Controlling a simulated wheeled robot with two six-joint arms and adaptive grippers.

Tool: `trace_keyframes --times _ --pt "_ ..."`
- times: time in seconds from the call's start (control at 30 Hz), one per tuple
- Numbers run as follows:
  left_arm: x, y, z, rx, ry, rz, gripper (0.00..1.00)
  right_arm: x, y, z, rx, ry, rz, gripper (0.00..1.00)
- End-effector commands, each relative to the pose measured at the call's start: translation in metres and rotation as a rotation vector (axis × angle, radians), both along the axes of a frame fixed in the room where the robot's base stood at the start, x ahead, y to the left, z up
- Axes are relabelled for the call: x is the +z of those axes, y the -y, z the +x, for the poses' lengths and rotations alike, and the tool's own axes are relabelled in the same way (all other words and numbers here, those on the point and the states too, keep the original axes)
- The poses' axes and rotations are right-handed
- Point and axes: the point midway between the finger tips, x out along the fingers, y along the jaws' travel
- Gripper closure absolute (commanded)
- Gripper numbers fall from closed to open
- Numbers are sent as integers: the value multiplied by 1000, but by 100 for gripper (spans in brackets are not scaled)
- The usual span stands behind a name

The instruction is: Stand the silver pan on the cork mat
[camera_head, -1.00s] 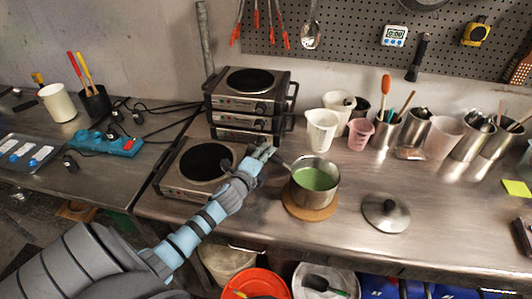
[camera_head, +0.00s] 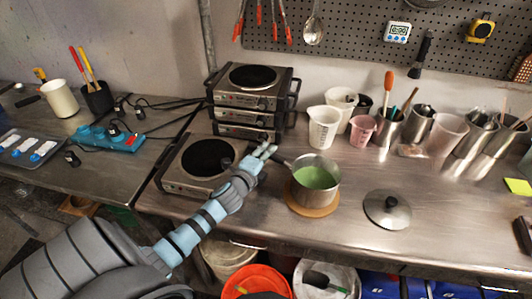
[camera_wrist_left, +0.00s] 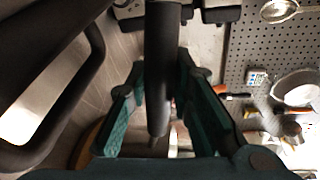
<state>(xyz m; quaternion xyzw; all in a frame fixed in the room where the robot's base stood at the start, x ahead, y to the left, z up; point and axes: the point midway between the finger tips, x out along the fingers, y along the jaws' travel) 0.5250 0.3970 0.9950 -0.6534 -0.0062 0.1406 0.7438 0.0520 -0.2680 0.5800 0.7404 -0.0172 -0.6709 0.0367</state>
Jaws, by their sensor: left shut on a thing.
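The silver pan (camera_head: 316,192), with pale green liquid inside, stands upright over the round cork mat (camera_head: 314,212) in the head view. Its base appears to rest on the mat, whose front rim shows below it. The pan's dark handle points back and left towards my left gripper (camera_head: 267,152). In the left wrist view the dark handle (camera_wrist_left: 160,70) runs between the green fingers of my left gripper (camera_wrist_left: 165,85), which is shut on it. The gripper hides part of the handle in the head view. My right gripper is not in view.
A hotplate (camera_head: 180,178) lies left of the pan, with stacked hotplates (camera_head: 250,100) behind. A lid (camera_head: 387,209) lies to the right. A white jug (camera_head: 323,128) and a pink cup (camera_head: 362,131) stand behind. The bench front right of the lid is clear.

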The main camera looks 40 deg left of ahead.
Motion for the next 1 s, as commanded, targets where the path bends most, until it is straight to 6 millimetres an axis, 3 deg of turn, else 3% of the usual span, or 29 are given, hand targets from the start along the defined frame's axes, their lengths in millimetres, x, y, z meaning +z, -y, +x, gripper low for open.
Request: trace_keyframes --times 0.5,0.53,0.67,1.0 --pt "-2 0 1 -2 5 -2 100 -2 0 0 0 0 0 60" --pt "-2 0 1 -2 5 -2 78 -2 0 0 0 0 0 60" --pt "-2 0 0 -1 4 -1 57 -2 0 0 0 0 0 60" --pt "-5 0 -3 1 -3 4 56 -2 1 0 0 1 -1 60"
